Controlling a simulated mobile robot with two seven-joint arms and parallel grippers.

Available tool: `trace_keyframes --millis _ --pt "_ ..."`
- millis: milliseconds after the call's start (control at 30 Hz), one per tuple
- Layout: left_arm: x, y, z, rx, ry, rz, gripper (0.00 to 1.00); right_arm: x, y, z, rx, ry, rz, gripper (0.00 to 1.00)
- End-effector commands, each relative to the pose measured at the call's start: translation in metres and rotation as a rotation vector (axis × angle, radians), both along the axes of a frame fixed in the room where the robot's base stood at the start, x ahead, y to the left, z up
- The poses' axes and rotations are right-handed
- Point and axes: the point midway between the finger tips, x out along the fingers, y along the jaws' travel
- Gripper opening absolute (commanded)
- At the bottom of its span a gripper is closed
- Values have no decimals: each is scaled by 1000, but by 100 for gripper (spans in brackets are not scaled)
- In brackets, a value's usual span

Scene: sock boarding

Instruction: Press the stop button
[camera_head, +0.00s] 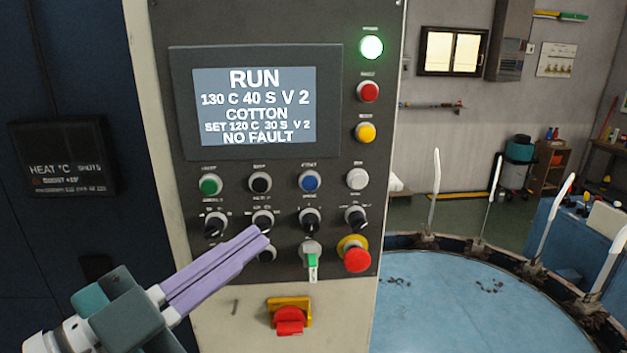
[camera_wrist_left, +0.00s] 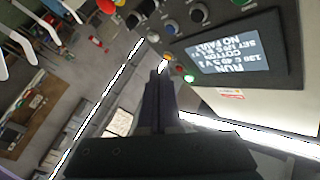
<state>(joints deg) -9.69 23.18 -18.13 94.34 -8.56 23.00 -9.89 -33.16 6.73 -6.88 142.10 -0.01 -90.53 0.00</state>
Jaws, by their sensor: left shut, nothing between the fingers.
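The control panel (camera_head: 340,215) has a row of push buttons under its lit screen (camera_head: 254,105): green (camera_head: 210,184), black (camera_head: 260,182), blue (camera_head: 309,180) and white (camera_head: 357,179). Their small labels are too blurred to read, so I cannot tell which says stop. A red mushroom button (camera_head: 357,259) with a yellow collar sits at the lower right. My left gripper (camera_head: 262,238) is shut and empty, its lilac fingers in front of the lower panel, below the black button and overlapping a knob. In the left wrist view its dark fingers (camera_wrist_left: 160,78) appear near the panel edge. My right gripper is out of view.
The screen reads RUN and NO FAULT. A green lamp (camera_head: 371,47) is lit above red (camera_head: 368,91) and yellow (camera_head: 365,132) ones. Black selector knobs (camera_head: 310,221), a green-tagged key switch (camera_head: 311,259) and a red rotary switch (camera_head: 290,317) are near. A blue round table (camera_head: 470,300) stands right.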

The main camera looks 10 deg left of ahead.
Motion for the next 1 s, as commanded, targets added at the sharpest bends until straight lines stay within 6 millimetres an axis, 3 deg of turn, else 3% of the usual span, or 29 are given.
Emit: trace_keyframes --millis 267,700,1000 --pt "7 2 -1 0 -2 0 0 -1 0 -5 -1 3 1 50" --pt "63 18 -3 1 -3 1 0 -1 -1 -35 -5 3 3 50" --pt "84 24 -1 -1 1 0 0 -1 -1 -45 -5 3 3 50"
